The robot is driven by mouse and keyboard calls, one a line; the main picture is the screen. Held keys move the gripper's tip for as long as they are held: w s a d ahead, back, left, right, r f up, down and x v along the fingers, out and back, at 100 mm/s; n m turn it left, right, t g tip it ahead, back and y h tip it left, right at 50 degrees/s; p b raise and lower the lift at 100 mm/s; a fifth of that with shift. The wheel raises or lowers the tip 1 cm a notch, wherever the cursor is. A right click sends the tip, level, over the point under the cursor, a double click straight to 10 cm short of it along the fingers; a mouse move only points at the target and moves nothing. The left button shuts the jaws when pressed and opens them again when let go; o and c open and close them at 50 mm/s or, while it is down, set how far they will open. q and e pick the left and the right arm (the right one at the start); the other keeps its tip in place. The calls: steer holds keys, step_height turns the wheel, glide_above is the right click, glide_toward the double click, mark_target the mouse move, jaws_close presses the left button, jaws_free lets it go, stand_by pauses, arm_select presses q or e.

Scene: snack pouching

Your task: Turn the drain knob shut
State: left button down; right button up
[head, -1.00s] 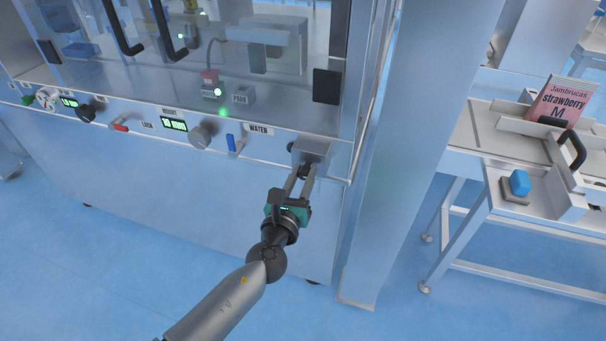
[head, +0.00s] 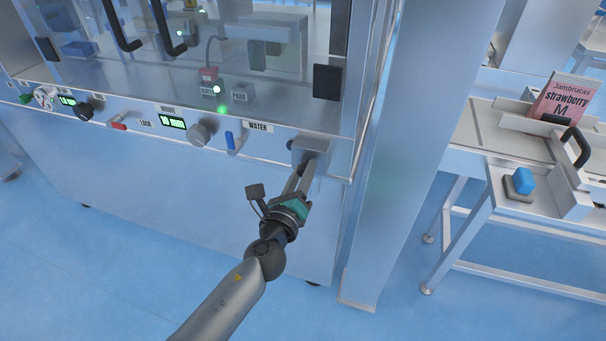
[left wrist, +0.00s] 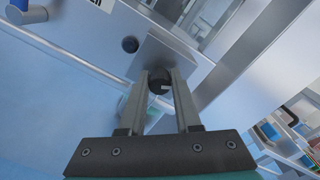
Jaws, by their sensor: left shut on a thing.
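The drain knob is a dark round knob (left wrist: 157,80) with a pale mark on its face. It sits on a grey metal box (head: 309,149) at the right end of the machine's front panel. My left gripper (head: 307,171) reaches up to it from below, with one finger on each side. In the left wrist view the two fingers (left wrist: 160,88) close on the knob. In the head view the fingers hide the knob. My right gripper is not in view.
A blue lever (head: 231,140) by the WATER label and a grey dial (head: 199,134) are left of the box. A metal post (head: 410,150) stands close on the right. Beyond it is a bench with a strawberry pouch (head: 563,98). The floor below is clear.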

arm_select(q)
steer(key=n, duration=0.3)
steer(key=shift+f+n, duration=0.1)
steer(key=shift+n, duration=0.3)
steer(key=n, duration=0.2)
steer(key=shift+n+b, duration=0.3)
steer(key=shift+n, duration=1.3)
steer(key=shift+n+p, duration=0.3)
steer(key=shift+n, duration=1.2)
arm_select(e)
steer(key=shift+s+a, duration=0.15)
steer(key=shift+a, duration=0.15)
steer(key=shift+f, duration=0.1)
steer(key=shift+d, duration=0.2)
